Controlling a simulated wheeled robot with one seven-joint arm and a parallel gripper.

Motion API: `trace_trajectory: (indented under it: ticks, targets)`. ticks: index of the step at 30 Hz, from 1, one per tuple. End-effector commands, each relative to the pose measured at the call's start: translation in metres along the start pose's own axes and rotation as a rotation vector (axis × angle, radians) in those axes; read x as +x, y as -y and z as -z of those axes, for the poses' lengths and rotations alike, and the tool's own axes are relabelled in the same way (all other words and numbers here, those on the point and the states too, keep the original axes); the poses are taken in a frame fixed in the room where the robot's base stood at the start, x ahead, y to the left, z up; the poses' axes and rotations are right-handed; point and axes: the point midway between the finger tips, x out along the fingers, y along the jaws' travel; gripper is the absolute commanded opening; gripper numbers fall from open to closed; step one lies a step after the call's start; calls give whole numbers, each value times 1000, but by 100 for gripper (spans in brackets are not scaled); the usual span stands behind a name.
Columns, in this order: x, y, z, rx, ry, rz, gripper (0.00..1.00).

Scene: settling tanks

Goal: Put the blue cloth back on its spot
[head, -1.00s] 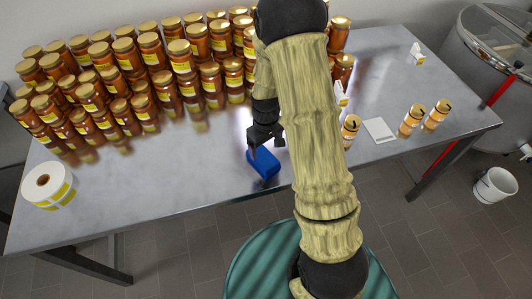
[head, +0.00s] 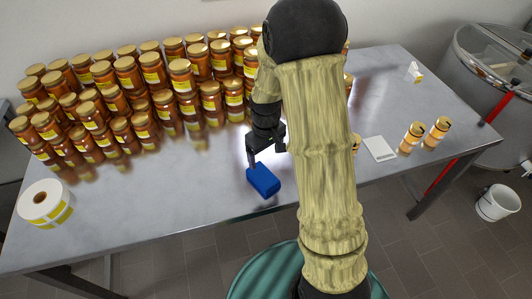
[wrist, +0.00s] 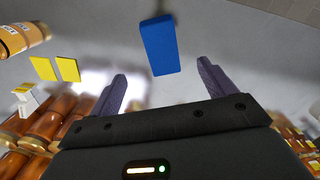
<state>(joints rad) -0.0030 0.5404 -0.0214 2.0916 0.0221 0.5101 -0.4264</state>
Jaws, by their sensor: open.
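The blue cloth (head: 263,181) looks like a small folded block. It lies on the grey metal table near the front edge, left of my arm. My gripper (head: 267,158) is open and empty just behind and above it. In the wrist view the cloth (wrist: 159,45) shows beyond and between the open fingers (wrist: 162,75), apart from them. No marked spot for the cloth can be made out.
Many honey jars (head: 125,75) crowd the table's back left. A label roll (head: 45,202) stands at the left end. A white pad (head: 379,149) and two jars (head: 411,138) stand at right. Table left of the cloth is clear.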

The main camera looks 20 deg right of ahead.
Motion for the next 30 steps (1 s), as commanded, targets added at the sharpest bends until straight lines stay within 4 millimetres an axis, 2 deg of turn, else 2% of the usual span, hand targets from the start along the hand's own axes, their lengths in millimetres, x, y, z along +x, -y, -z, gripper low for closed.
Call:
trace_trajectory:
  ticks: [4,8,12,18,21,24,30]
  targets:
    - [-7,2,-4,15,-11,-4,83]
    - [-27,9,-19,71,-44,-16,83]
    - [-55,23,-48,168,-102,-31,83]
    - [-85,44,-94,313,-187,-44,83]
    - [-92,51,-110,362,-216,-46,83]
    - [-94,55,-117,387,-229,-46,83]
    - [-94,55,-118,392,-229,-45,83]
